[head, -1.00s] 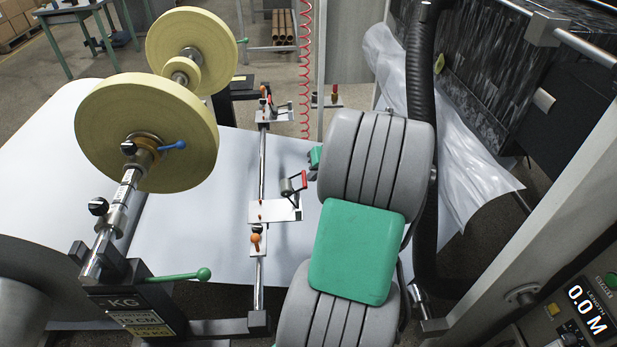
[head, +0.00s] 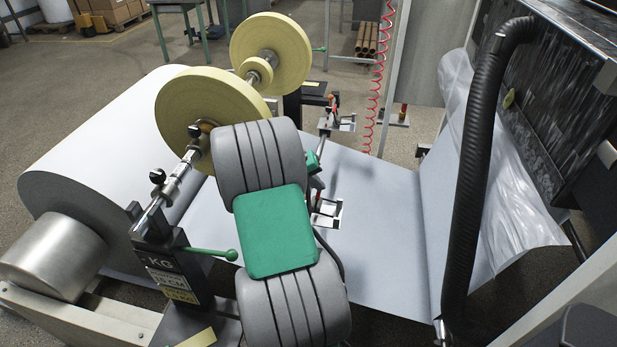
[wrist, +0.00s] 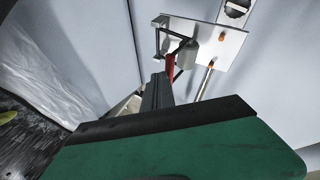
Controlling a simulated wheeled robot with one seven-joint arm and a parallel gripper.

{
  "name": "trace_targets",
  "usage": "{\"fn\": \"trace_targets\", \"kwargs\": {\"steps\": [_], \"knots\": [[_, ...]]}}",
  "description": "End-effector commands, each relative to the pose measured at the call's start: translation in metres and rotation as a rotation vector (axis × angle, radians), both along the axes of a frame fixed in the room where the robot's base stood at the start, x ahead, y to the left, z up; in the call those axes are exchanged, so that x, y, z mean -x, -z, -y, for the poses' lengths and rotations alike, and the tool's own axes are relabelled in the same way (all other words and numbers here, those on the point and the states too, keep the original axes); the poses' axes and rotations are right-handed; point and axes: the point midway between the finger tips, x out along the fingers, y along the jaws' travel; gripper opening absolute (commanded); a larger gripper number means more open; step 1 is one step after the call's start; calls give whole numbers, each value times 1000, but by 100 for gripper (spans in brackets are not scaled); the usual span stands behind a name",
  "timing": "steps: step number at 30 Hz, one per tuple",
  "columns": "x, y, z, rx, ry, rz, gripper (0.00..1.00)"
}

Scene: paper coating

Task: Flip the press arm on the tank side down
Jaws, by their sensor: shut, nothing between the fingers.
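In the wrist view, the press arm (wrist: 170,67) is a dark bent lever with a red grip, mounted at the edge of a white plate (wrist: 212,48) with orange knobs. Its red grip lies right by the tip of my gripper (wrist: 156,88), which is shut with nothing held. I cannot tell whether the tip touches the grip. In the head view, my grey and green arm hides most of the gripper and the lever; the white plate (head: 327,213) shows just right of my arm. A second press unit (head: 340,123) sits farther along the metal rod.
White paper web (head: 385,210) runs under the rod from the large roll (head: 95,150) at the left. Yellow tape rolls (head: 205,108) stand close beside my arm. A black hose (head: 478,170) and the dark tank (head: 550,110) with plastic sheeting are at the right.

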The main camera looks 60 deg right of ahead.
Motion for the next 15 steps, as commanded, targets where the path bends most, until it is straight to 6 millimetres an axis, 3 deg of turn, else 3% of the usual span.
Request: {"fn": "trace_targets", "kwargs": {"steps": [5,15], "knots": [[-10,12,-3,57,10,-142,0],[-27,30,-10,60,11,-138,0]]}}
